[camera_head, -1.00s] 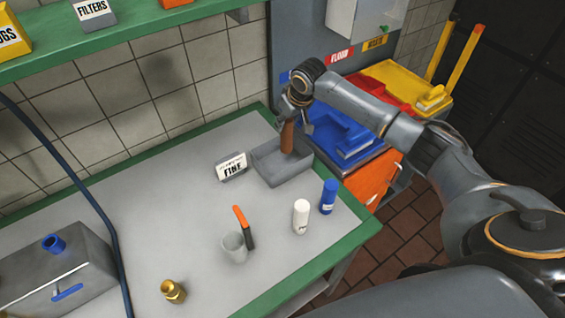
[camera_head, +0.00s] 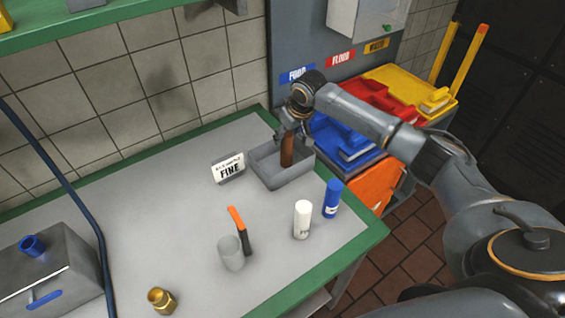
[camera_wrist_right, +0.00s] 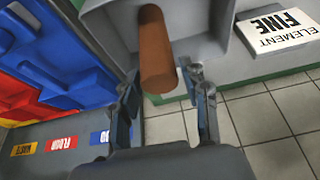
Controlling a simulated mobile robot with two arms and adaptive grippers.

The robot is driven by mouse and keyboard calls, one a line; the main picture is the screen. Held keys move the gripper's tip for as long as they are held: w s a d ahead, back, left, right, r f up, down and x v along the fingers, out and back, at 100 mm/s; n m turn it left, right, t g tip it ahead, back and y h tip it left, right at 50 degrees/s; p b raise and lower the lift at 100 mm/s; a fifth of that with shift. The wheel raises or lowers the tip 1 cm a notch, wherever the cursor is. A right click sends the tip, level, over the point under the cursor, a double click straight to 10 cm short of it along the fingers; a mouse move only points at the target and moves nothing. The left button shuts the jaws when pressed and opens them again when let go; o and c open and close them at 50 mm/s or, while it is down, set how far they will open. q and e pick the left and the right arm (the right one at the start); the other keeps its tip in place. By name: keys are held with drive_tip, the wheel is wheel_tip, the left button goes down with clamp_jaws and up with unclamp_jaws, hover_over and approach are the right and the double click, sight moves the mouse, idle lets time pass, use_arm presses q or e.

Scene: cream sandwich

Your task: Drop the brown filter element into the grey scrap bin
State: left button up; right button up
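The brown filter element (camera_head: 287,150) is a brown cylinder hanging nearly upright below my right gripper (camera_head: 294,130). Its lower end is over or inside the open grey scrap bin (camera_head: 290,184) on the table. The right wrist view shows the brown filter element (camera_wrist_right: 156,48) between the two fingers of the right gripper (camera_wrist_right: 160,78), which look shut on its near end. The grey bin (camera_wrist_right: 108,18) lies beyond it there. I cannot tell whether the element touches the bin floor. My left gripper is not in view.
A white sign reading FINE (camera_head: 229,168) stands left of the bin. A blue bottle (camera_head: 332,198), a white bottle (camera_head: 302,220), a clear cup (camera_head: 231,254) and a brass fitting (camera_head: 161,300) stand nearer. Blue, red and yellow bins (camera_head: 348,140) are right of the table.

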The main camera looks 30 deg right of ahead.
drive_tip(key=shift+o, duration=0.7)
drive_tip(key=v, duration=1.2)
